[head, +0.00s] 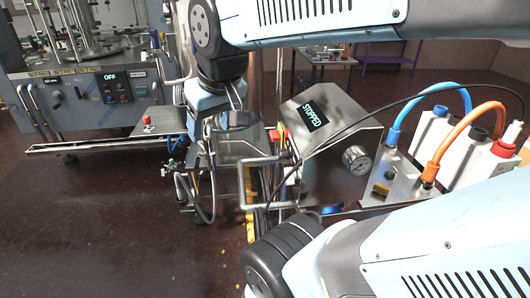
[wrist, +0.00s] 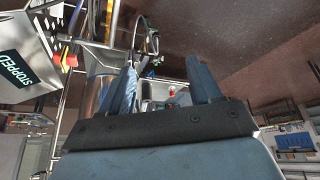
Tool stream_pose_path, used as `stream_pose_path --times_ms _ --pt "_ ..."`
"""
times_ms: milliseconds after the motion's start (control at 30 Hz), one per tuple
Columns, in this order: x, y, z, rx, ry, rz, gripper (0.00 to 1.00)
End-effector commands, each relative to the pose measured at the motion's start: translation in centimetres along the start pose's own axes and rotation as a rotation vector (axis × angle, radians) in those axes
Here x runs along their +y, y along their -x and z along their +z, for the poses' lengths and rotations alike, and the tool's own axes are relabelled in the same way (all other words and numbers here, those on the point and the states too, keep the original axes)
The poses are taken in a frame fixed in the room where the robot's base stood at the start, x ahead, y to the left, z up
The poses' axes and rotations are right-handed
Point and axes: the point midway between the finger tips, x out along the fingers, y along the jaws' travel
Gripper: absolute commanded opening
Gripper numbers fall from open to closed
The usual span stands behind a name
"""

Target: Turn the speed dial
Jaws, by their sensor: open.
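I cannot pick out the speed dial for certain. A sloped metal panel (head: 345,135) stands in the middle of the head view, with a display (head: 312,115) reading STOPPED. The display also shows in the wrist view (wrist: 15,70) at the left edge. My gripper (wrist: 163,84) is open, its two dark blue fingers apart. Nothing shows held between them; a small pale part with a red spot (wrist: 172,92) shows beyond them. In the head view my arm reaches down left of the STOPPED panel, and the fingertips are hard to make out.
A metal handle frame (head: 243,187) and loose cables stand near my arm. White units with blue and orange hoses (head: 465,150) are at right. A grey cabinet (head: 85,100) with an OFF display and knobs is at left. Dark floor is clear at lower left.

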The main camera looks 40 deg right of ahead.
Motion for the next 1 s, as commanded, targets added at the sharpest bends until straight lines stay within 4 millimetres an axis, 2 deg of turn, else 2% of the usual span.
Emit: stream_pose_path --times_ms 33,300,700,1000 --pt "0.3 -0.5 -0.4 -0.025 0.018 0.003 0.68" --pt "2.6 -4.5 -2.9 -0.212 0.191 0.034 0.93" --pt "6.8 -11.9 -5.8 -0.522 0.478 0.059 0.93" --pt "10.0 -18.0 -6.8 -0.774 0.695 0.059 0.93"
